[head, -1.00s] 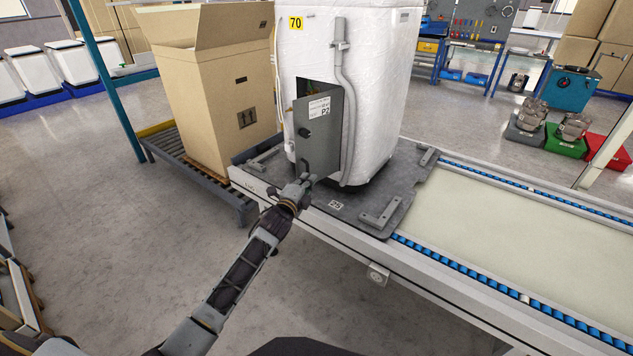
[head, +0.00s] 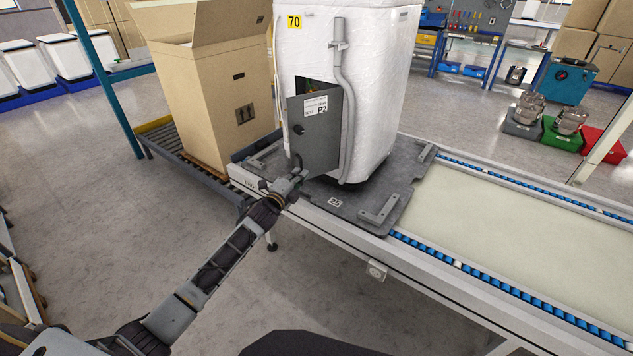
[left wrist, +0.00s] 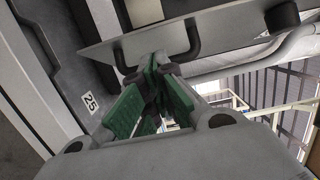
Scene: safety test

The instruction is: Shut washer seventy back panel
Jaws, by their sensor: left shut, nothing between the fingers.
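The white washer (head: 388,80) bears a yellow 70 label (head: 294,22) and stands on a dark pallet plate on the conveyor. Its grey back panel (head: 316,142), marked P2, stands partly open over a dark opening. My left gripper (head: 298,174) is at the panel's lower edge, fingers shut and empty. In the left wrist view the green-padded fingertips (left wrist: 156,64) are close to the panel's edge (left wrist: 190,18) and a dark bent handle. I cannot tell if they touch it. My right gripper is not in view.
A grey hose (head: 347,95) runs down the washer right of the panel. An open cardboard box (head: 215,100) stands on rollers to the left. Brackets (head: 379,212) rise from the plate (head: 335,203). The conveyor belt (head: 500,220) to the right is empty.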

